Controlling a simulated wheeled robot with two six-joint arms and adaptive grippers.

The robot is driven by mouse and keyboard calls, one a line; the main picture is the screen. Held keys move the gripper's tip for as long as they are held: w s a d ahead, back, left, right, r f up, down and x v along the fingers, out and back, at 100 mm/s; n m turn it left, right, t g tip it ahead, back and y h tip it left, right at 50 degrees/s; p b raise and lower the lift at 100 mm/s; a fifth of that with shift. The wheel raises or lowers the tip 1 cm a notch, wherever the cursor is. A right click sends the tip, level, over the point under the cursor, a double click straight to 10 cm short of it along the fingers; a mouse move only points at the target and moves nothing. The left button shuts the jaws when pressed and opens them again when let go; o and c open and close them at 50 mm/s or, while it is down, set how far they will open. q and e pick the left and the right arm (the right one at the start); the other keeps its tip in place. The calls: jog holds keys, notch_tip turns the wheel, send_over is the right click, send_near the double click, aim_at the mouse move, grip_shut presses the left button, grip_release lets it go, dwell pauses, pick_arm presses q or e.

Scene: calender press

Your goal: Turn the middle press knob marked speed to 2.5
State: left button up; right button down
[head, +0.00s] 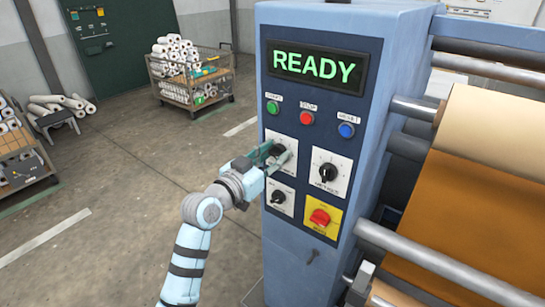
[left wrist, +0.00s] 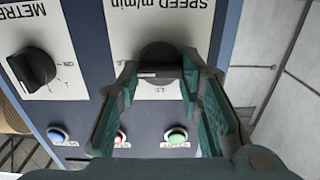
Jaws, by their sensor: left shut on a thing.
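The speed knob (left wrist: 160,58) is dark and round with a grip bar, on a white plate marked "SPEED m/min", which appears upside down in the left wrist view. My left gripper (left wrist: 160,74) is shut on this knob, one green finger on each side of the bar. A short white mark shows on the bar toward the picture's left; the scale is mostly hidden and I cannot read the setting. In the head view my left gripper (head: 272,154) reaches the upper left knob plate (head: 291,144) from the left and covers most of the knob. My right gripper is not in view.
The blue press panel has a green "READY" display (head: 314,68), green, red and blue buttons, a metre knob (head: 328,172), a lower left knob (head: 279,197) and a red switch (head: 320,217) on yellow. Rollers with brown sheet stand right. Floor left is clear before the carts.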

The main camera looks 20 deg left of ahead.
pick_arm(q)
jog(key=shift+f, duration=0.15)
jog(key=o, duration=1.2)
jog(key=v, duration=1.2)
